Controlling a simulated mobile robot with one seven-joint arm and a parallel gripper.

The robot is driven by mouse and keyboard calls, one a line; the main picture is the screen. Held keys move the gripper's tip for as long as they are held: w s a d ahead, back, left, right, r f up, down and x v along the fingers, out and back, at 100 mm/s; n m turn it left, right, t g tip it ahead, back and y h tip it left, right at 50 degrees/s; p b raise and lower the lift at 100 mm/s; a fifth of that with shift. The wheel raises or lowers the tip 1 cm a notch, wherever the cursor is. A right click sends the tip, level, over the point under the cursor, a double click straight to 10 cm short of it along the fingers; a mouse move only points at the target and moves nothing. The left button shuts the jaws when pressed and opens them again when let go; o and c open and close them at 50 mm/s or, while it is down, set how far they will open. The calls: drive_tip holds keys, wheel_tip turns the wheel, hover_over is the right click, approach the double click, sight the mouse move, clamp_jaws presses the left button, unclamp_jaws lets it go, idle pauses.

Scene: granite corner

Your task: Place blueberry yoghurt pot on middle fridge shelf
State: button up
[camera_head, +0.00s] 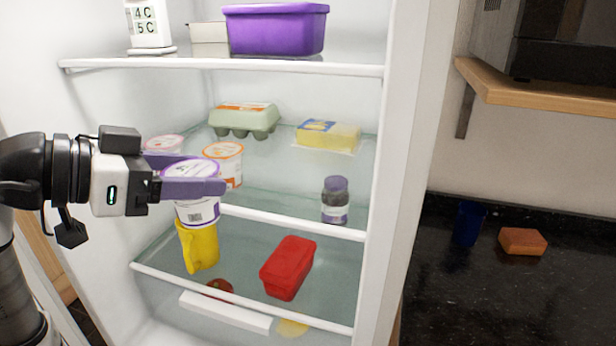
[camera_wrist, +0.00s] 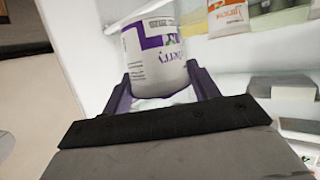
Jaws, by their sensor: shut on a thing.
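My gripper (camera_head: 192,180) is shut on the blueberry yoghurt pot (camera_head: 198,213), a white pot with purple print and a purple-rimmed lid. The pot is upright between the purple fingers, at about the height of the middle fridge shelf, near its front left. Whether it touches the shelf cannot be told. In the wrist view the pot (camera_wrist: 152,58) sits between both fingertips. The middle shelf (camera_head: 290,225) is glass with a white front edge. On it stand an orange-rimmed pot (camera_head: 232,163), a pink-lidded pot (camera_head: 163,143), an egg carton (camera_head: 244,118), a yellow pack (camera_head: 328,135) and a dark purple-lidded jar (camera_head: 335,204).
The top shelf (camera_head: 350,70) holds a purple box (camera_head: 274,30) and a white thermometer (camera_head: 148,22). The lower shelf (camera_head: 325,322) holds a yellow jug (camera_head: 198,247) and a red box (camera_head: 288,268). The middle shelf is clear between the orange-rimmed pot and the jar.

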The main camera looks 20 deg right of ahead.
drive_tip(key=shift+d+r+p+x, duration=0.15)
drive_tip(key=shift+r+p+x, duration=0.6)
drive_tip(key=shift+x, duration=2.1)
drive_tip(key=shift+d+r+p+x, duration=0.15)
drive_tip(key=shift+p+x, duration=1.2)
drive_tip(key=shift+x, duration=1.5)
drive_tip(key=shift+d+r+p+x, duration=0.3)
drive_tip(key=shift+p+x, duration=0.75)
drive_tip(key=shift+x, duration=1.8)
drive_tip(key=shift+w+a, duration=0.1)
drive_tip(key=shift+a, duration=0.05)
drive_tip(key=o, duration=1.1)
drive_tip(key=shift+f, duration=0.1)
drive_tip(key=shift+o, duration=0.2)
